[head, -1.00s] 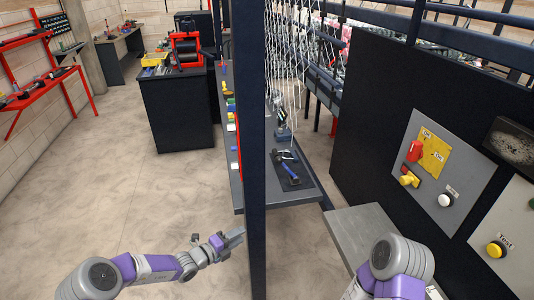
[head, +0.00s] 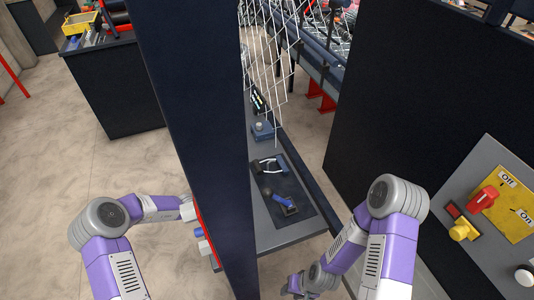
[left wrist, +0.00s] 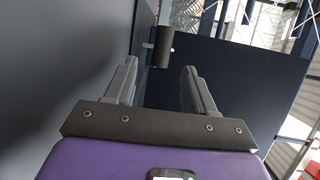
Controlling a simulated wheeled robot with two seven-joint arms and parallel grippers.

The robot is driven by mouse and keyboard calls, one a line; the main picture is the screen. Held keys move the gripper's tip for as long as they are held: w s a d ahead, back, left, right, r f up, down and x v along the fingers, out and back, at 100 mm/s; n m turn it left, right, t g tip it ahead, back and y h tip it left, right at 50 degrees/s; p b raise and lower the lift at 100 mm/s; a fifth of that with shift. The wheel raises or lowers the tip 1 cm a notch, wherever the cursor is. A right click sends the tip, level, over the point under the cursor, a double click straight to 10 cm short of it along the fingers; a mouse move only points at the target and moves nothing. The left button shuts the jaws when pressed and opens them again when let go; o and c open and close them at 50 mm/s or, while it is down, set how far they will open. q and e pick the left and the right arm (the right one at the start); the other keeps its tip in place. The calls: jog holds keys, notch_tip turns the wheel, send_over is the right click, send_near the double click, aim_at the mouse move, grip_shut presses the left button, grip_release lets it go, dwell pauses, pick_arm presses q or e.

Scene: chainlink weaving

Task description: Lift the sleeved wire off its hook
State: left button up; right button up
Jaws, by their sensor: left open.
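In the left wrist view, a dark grey cylinder (left wrist: 158,47), which looks like the sleeve, hangs beside a dark upright panel. A small light peg, possibly the hook, juts out at its left. A thin strip rises from its top; I cannot make out the wire clearly. My left gripper (left wrist: 159,68) is open and empty, with the cylinder beyond the gap between its fingers. In the head view the dark post hides my left gripper. My right gripper (head: 299,286) is low at the bottom of the head view, apart from the bench; its finger opening is unclear.
A wide dark post (head: 195,120) stands between my arms. Right of it, a grey bench (head: 270,235) carries a dark mat (head: 293,206) with tools. Wire mesh (head: 285,50) hangs above. A control panel (head: 480,215) with a red switch and buttons is at the right.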

aim_at(267, 166)
pick_arm(q)
jog(key=shift+x, duration=3.85)
jog(key=shift+d+r, duration=0.1)
jog(key=shift+r, duration=0.05)
grip_shut()
